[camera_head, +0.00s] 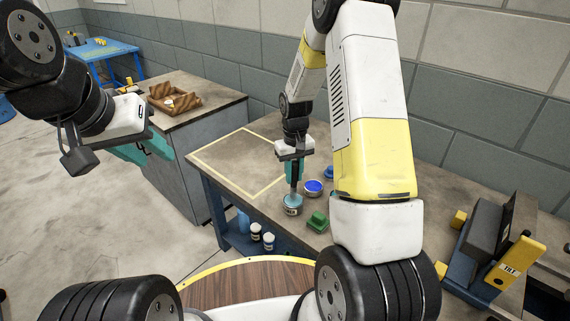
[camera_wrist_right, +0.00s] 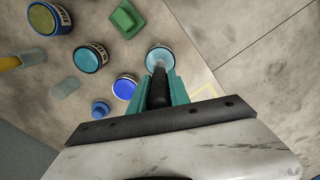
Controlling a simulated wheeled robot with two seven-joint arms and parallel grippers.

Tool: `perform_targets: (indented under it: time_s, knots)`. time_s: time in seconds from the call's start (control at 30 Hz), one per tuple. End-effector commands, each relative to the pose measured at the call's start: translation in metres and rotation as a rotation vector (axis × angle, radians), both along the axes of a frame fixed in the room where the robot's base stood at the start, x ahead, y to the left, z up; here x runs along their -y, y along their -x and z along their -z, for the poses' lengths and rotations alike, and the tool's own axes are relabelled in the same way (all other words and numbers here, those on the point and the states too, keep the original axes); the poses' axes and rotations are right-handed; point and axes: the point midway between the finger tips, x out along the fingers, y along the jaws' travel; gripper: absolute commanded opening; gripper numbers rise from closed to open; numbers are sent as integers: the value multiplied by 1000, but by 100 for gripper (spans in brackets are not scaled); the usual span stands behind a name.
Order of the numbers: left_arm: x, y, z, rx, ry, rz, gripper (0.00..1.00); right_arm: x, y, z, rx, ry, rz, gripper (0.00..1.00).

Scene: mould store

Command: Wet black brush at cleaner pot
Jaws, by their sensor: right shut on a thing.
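My right gripper (camera_head: 293,172) is shut on the black brush (camera_head: 294,186), its dark handle pointing down between the teal fingers. In the right wrist view the brush handle (camera_wrist_right: 160,90) runs from the fingers towards the cleaner pot (camera_wrist_right: 159,57). The cleaner pot (camera_head: 292,207) is small, with pale blue at its top, and stands on the bench directly below the gripper. The brush's lower end is over or in the pot; its bristles are hidden, so I cannot tell how deep. My left gripper (camera_head: 146,150) hangs at the left, open and empty, away from the bench.
A blue-filled pot (camera_head: 313,188), a blue knobbed piece (camera_wrist_right: 101,108) and a green block (camera_head: 318,222) stand close by. More pots (camera_wrist_right: 90,58) show in the wrist view. A tilt stand (camera_head: 490,250) is at right. The yellow-outlined bench area (camera_head: 235,160) is clear.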

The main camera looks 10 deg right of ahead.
Motion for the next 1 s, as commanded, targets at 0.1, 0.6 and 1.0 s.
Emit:
perform_targets:
  time_s: [0.1,0.6,1.0]
  knots:
    - [0,0,0,0,0,0,36,0,-1,-11,3,-1,0,0]
    - [0,0,0,0,0,0,36,-1,-1,-49,3,-1,0,0]
    - [0,0,0,0,0,0,36,0,0,-53,1,0,0,0]
